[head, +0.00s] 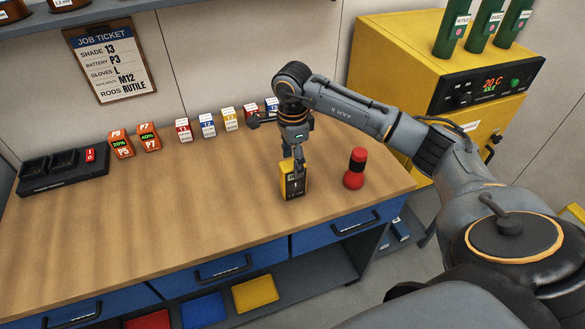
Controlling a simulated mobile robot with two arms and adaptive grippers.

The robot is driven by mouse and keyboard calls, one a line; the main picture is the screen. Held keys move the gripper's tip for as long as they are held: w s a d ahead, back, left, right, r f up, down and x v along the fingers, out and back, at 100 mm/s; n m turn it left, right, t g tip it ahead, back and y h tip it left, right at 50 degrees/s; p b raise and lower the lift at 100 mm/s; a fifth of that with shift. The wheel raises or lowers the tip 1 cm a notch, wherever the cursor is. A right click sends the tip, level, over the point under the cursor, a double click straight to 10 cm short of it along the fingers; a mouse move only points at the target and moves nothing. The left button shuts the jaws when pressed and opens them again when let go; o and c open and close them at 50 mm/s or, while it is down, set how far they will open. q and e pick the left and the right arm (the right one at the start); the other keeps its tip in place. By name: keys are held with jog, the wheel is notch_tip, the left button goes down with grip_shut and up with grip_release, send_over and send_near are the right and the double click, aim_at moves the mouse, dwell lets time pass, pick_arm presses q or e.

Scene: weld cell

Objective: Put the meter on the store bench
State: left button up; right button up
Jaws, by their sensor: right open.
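The yellow meter (293,187) with a dark face stands upright on the wood-topped bench (190,215), near its right part. My right gripper (297,158) points down right at the meter's top and is open. Its fingers overlap the meter's upper end in the picture, so I cannot tell whether they touch it. My left gripper is not in view.
A row of small boxes (207,125), orange batteries (148,137) and a black charger (62,172) line the back. A yellow oven (400,65) stands at right. The front left benchtop is clear.

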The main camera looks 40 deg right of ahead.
notch_tip(320, 180, up, 8)
jog(key=shift+b, duration=1.25)
jog(key=shift+r, duration=0.55)
